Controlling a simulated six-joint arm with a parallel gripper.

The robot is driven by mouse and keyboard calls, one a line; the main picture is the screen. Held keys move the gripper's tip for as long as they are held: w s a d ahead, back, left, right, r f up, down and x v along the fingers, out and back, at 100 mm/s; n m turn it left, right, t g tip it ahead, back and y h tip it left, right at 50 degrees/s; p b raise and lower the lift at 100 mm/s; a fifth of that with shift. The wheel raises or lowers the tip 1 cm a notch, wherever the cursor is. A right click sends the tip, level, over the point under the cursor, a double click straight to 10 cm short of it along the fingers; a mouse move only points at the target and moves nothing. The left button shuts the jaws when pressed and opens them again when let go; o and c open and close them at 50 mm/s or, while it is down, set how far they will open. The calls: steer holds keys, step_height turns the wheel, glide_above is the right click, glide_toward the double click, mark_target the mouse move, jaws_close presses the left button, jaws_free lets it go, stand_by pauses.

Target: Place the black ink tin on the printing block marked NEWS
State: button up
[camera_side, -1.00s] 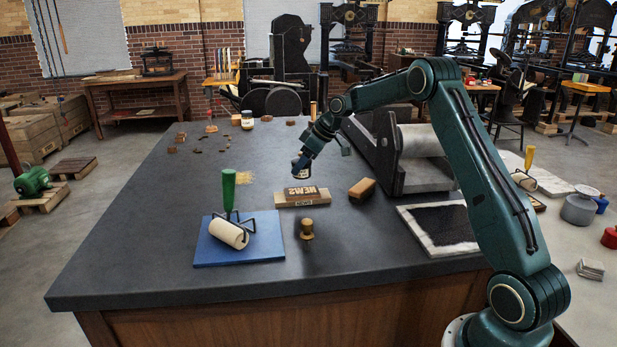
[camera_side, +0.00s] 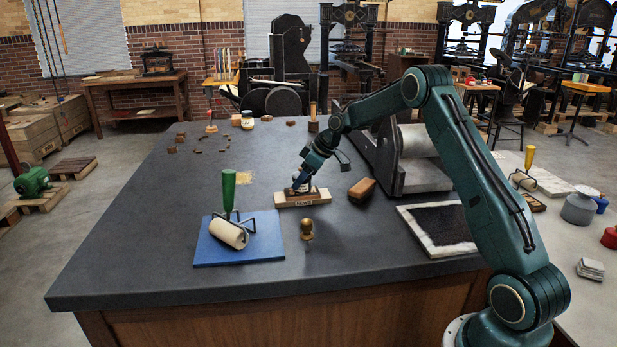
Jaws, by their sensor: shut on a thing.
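The printing block (camera_side: 314,196) marked NEWS lies on a pale wooden base (camera_side: 287,201) in the middle of the dark table. My gripper (camera_side: 301,188) is low, right over the block, and is shut on the ink tin (camera_side: 299,187). The tin is small and dark with a pale label, and my fingers partly hide it. Its underside is at the block's top; I cannot tell whether it touches. My gripper and the tin hide much of the block's face.
A brown wooden block (camera_side: 362,189) lies just right of the base. A brass-coloured knob (camera_side: 307,229) stands in front. A green-handled roller (camera_side: 229,231) rests on a blue mat (camera_side: 262,245) at front left. A black inked slab (camera_side: 440,227) and a press (camera_side: 395,160) are to the right.

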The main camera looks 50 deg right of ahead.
steer(key=shift+f, duration=0.1)
steer(key=o, duration=1.1)
steer(key=shift+o, duration=0.2)
steer(key=shift+r, duration=0.2)
steer(key=v, duration=1.1)
steer(key=shift+s+r, duration=0.2)
steer(key=shift+r, duration=0.15)
steer(key=shift+d, duration=0.1)
steer(key=shift+r, duration=0.1)
